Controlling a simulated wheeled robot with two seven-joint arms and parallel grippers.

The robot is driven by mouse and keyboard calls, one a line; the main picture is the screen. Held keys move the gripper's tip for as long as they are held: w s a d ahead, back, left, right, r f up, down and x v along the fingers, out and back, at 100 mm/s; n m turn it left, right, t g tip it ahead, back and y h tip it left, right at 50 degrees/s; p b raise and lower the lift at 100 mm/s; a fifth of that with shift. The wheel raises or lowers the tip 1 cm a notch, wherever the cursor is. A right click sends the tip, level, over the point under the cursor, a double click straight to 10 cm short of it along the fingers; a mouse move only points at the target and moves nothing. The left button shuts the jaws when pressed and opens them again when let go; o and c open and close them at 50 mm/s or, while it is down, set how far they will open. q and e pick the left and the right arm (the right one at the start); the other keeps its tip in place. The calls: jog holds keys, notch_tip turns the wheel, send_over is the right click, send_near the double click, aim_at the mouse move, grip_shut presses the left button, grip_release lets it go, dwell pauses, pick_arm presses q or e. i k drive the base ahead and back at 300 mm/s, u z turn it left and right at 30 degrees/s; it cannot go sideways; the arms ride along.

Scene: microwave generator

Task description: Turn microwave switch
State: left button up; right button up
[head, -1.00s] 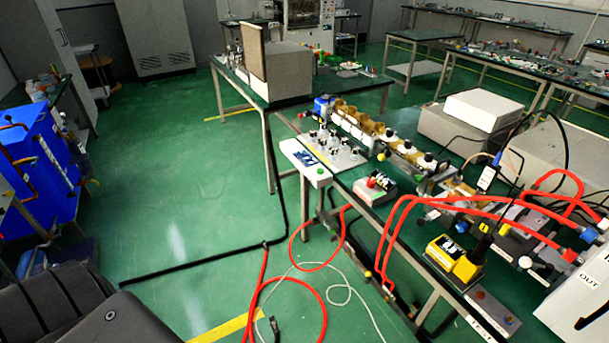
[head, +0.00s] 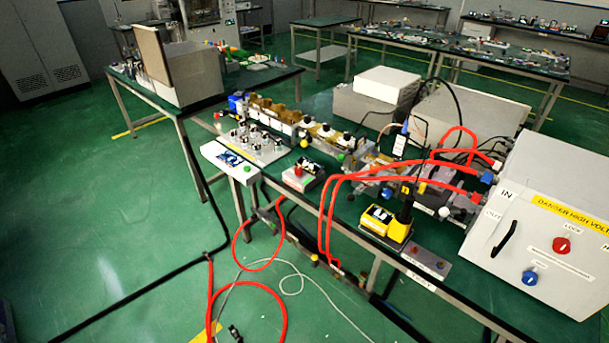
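A white cabinet (head: 509,262) stands at the right edge of the head view, on the near end of the bench, with a yellow high-voltage warning label on top. Its front face has a black handle (head: 504,239) at the left. A red knob (head: 561,245) sits under a label that seems to read LOCK. A blue knob (head: 529,278) sits lower and to the left of it. Which of these is the microwave switch I cannot tell. Neither of my grippers shows in the head view.
The bench holds a yellow device (head: 386,221), a small box with red and dark buttons (head: 426,263) and red hoses (head: 334,220). A red hose (head: 282,306) and pale cable (head: 315,282) lie on the green floor in front. The floor at left is mostly clear.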

aim_at(298, 170)
jog(key=z, duration=0.65)
jog(key=i, duration=1.1)
jog(key=u, duration=0.6)
